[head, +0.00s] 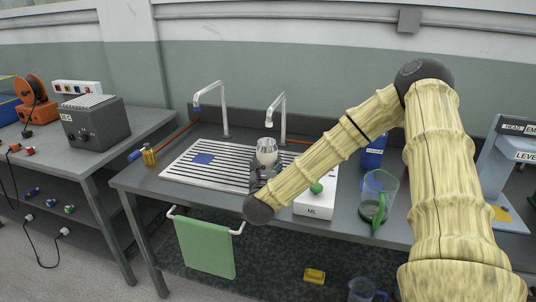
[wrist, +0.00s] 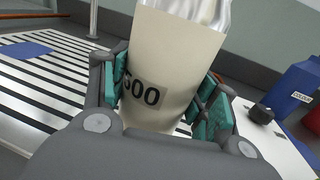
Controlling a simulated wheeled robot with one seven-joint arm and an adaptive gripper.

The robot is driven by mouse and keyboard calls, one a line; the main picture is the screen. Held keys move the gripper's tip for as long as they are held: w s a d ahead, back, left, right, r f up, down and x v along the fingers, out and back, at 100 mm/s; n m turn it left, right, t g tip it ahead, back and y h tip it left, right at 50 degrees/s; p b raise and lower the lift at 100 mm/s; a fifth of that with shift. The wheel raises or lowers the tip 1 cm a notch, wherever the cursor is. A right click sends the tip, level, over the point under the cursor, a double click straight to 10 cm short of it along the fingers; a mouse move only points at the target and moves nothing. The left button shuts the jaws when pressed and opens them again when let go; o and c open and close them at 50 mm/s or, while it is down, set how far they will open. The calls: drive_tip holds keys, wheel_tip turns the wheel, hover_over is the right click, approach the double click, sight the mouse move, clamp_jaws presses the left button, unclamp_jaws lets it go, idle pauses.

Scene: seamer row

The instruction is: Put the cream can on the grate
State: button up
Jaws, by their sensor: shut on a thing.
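The cream can (head: 266,153) has a pale body and a shiny, clear or silvery top. In the wrist view the can (wrist: 176,62) carries a label reading "500" and leans slightly in the picture. My gripper (head: 262,174) is shut on it, with teal finger pads (wrist: 165,98) on both sides. The grate (head: 215,172) is a panel of white and dark slats set in the grey bench; it also shows behind the can in the wrist view (wrist: 45,85). The can is at the grate's right part. Its base is hidden by my gripper, so I cannot tell whether it touches.
A blue square (head: 203,158) lies on the grate's left part. Two taps (head: 224,110) stand behind. A brass piece (head: 149,155) stands left.

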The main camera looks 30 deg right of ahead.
drive_tip(key=x, duration=0.6)
drive_tip(key=shift+r+p, duration=0.1)
drive_tip(key=shift+p, duration=0.2)
drive_tip(key=x, duration=0.3)
drive_tip(key=shift+f+p, duration=0.3)
drive_tip(key=shift+f, duration=0.55)
drive_tip(key=shift+f, duration=0.1)
drive_tip(key=o, duration=1.1)
drive_tip(key=shift+r, duration=0.2)
drive_tip(key=b+v, duration=0.1)
drive_tip(key=v, duration=1.1)
drive_tip(key=shift+f, duration=0.1)
